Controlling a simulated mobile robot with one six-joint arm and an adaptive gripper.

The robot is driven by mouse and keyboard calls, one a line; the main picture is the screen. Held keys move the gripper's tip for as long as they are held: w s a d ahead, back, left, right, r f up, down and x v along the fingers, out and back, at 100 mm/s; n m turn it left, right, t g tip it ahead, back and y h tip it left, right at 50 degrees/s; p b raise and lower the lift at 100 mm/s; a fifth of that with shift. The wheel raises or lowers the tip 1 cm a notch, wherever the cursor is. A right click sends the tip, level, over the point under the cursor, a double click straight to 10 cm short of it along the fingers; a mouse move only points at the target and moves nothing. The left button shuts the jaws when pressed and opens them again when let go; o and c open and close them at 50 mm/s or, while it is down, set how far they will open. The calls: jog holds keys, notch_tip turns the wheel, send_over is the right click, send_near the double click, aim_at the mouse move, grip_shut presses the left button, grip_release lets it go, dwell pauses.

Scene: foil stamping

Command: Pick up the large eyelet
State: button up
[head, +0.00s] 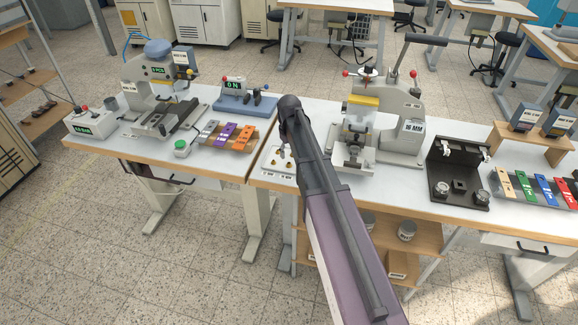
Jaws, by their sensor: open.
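A small white plate (270,170) lies near the front left corner of the right table. Small brass-coloured eyelets, one of them an eyelet (275,163) at the left, sit on it; which is the large one is too small to tell. My gripper (284,154) points down just above the plate and is open, with nothing seen between its fingers. My arm comes in from the bottom and hides part of the table right of the plate. Whether a fingertip touches an eyelet cannot be told.
An eyelet press (400,115) marked 16 MM stands right of my arm. A black fixture (458,175) and a rack of coloured strips (535,188) are farther right.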

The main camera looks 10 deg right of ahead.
aim_at(289, 166)
jog(key=shift+f, duration=0.15)
jog(key=shift+w+f+b, duration=0.2)
jog(key=shift+f+b, duration=2.3)
jog(key=shift+b, duration=0.15)
jog(key=c, duration=0.8)
